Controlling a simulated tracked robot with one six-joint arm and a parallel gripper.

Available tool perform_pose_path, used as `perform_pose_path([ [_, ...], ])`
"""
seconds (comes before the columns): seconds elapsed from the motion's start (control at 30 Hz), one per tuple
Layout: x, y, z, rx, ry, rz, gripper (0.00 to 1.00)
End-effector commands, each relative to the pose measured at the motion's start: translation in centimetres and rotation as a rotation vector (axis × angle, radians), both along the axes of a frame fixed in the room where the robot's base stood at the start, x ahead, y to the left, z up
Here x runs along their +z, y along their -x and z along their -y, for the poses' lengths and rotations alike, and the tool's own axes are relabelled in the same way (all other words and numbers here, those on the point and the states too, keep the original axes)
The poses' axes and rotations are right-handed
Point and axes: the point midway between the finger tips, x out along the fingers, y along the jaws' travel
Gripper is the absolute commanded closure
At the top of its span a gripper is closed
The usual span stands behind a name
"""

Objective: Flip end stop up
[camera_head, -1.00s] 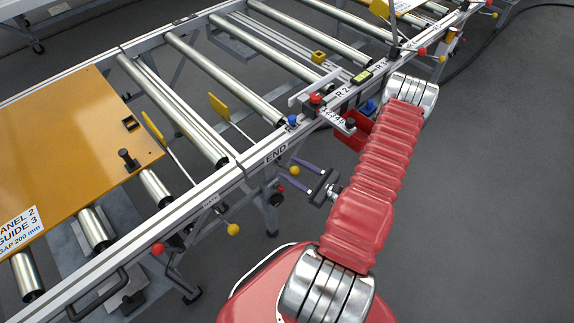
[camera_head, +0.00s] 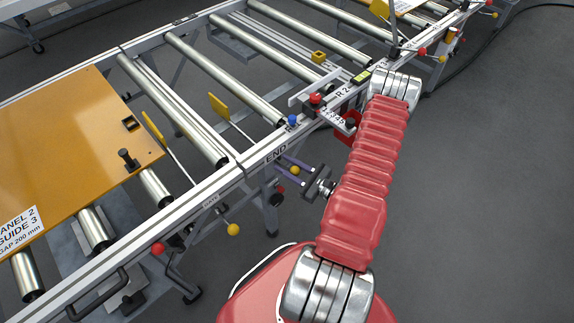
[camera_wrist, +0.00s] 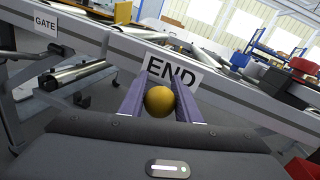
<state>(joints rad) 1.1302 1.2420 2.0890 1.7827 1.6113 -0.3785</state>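The rail carries an END label (camera_head: 276,154), which also shows in the wrist view (camera_wrist: 171,73). A yellow ball knob (camera_wrist: 159,101) sits below that label, between my two purple fingers; it also shows in the head view (camera_head: 295,169). My gripper (camera_head: 279,166) is open around the knob, one finger on each side. I cannot tell whether either finger touches it. A yellow paddle (camera_head: 218,107) on a thin rod stands tilted among the rollers near the END label. The knob's lever is mostly hidden.
An orange panel (camera_head: 70,150) lies on the rollers at left. A second yellow paddle (camera_head: 153,128), a red ball (camera_head: 158,249) and another yellow ball (camera_head: 233,230) are near the GATE label (camera_wrist: 45,25). A blue knob (camera_head: 292,120) and red knob (camera_head: 315,98) top the rail.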

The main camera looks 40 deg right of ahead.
Motion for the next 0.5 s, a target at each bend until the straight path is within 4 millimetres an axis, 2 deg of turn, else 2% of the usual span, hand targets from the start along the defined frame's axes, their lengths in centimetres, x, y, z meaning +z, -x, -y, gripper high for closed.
perform_pose_path([
  [0.07, -0.01, 0.01, -0.02, 0.0, 0.0, 0.0, 0.8],
  [0.33, -0.02, 0.03, -0.02, 0.0, -0.001, 0.0, 0.99],
  [0.5, -0.02, 0.03, -0.03, 0.0, -0.001, 0.0, 1.0],
])
